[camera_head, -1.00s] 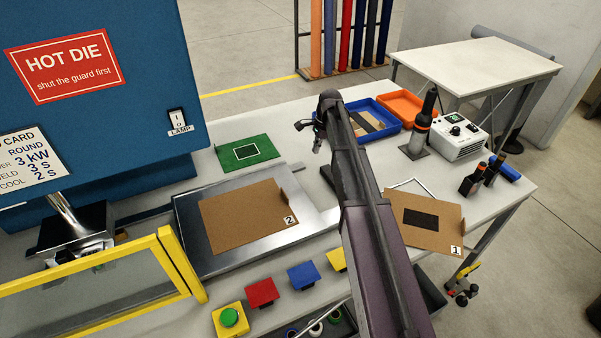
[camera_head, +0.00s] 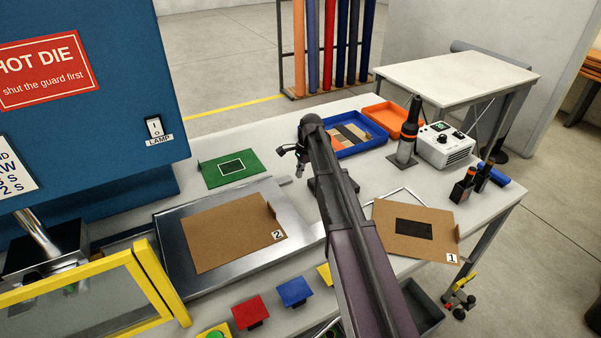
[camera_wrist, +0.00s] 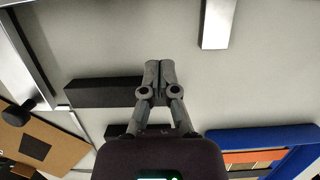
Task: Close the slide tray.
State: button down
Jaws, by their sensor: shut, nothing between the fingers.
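The slide tray (camera_head: 298,213) is a bright metal plate in front of the blue machine, seen in the head view. A brown cardboard folder marked 2 (camera_head: 230,232) lies on it. My gripper (camera_head: 290,159) is above the bench, beyond the tray's far right corner and apart from it; my arm partly hides the bench there. In the wrist view, my gripper (camera_wrist: 159,66) is shut and empty, with its fingertips over pale bench top beside a dark bar (camera_wrist: 98,92). A metal edge shows at the left, but I cannot tell whether it is the tray.
A yellow-framed guard (camera_head: 150,275) stands at the near left. A green card (camera_head: 225,178) lies behind the tray.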

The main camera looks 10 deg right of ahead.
jog(key=shift+b+x, duration=2.15)
jog(key=shift+x, duration=0.35)
jog(key=shift+s+a+r, duration=0.1)
jog(key=shift+s+a, duration=0.1)
jog(key=shift+a, duration=0.45)
jog(key=shift+s+a+r, duration=0.1)
jog(key=shift+s+a, duration=0.1)
jog(key=shift+a, duration=0.45)
jog(key=shift+s+a+r, duration=0.1)
jog(key=shift+s+a, duration=0.1)
jog(key=shift+a, duration=0.45)
jog(key=shift+f, duration=0.1)
